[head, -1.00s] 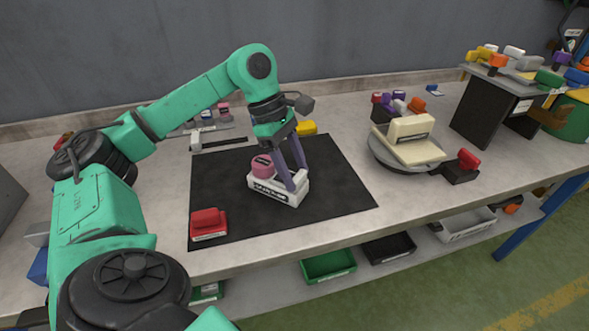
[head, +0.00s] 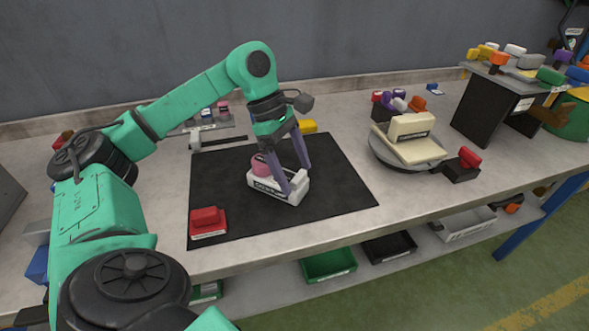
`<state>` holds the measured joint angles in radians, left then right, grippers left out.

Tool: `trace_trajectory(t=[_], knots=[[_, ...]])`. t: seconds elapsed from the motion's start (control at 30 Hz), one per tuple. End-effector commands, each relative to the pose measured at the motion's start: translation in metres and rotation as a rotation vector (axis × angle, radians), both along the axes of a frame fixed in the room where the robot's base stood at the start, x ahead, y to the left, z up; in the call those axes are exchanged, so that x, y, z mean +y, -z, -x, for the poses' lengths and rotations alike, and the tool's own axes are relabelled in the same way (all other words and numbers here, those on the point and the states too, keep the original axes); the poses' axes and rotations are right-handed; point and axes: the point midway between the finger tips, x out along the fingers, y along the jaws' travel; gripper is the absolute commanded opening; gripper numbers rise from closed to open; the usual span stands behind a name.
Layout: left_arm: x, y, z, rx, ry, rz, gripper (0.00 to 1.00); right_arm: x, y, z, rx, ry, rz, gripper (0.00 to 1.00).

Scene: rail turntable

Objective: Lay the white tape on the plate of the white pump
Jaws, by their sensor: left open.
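A white tape dispenser (head: 265,186) with a dark label and a pink roll (head: 262,168) sits on the black mat; I take it to be the white tape. My left gripper (head: 298,181) reaches down over its right end, with its two purple fingers spread open on either side. The near finger hides part of the tape, and contact is too small to tell. A cream-white device with a dark label (head: 411,127) and a flat plate (head: 418,150) stands on the round grey turntable (head: 376,153) at the right, apparently the white pump. My right gripper is out of view.
A red block (head: 208,219) lies on the mat (head: 330,200) at front left, a yellow one (head: 308,126) at its back edge. A red-topped block (head: 463,164) stands right of the turntable. A dark raised stand (head: 487,112) is at far right. The right part of the mat is clear.

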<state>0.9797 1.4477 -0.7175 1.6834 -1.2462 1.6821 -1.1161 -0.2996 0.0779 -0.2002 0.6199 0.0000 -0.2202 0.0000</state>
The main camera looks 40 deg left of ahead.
Motion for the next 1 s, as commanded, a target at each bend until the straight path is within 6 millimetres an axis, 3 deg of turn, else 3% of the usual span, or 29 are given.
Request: trace_trajectory(t=[0.13, 0.33, 0.5, 0.9, 1.0], knots=[[0.010, -0.027, 0.001, -0.006, -0.002, 0.003, 0.93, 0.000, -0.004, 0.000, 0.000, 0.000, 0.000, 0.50], [0.032, -0.087, 0.005, -0.008, 0.000, 0.005, 0.93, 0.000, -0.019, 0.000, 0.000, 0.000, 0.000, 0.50], [0.048, -0.128, 0.009, -0.001, -0.002, 0.000, 0.93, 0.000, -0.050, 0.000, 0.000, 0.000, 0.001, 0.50], [0.053, -0.132, 0.010, -0.001, 0.000, 0.001, 0.93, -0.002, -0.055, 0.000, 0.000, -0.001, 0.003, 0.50], [0.053, -0.155, 0.010, -0.002, 0.000, 0.001, 0.93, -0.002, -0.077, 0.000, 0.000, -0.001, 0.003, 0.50]])
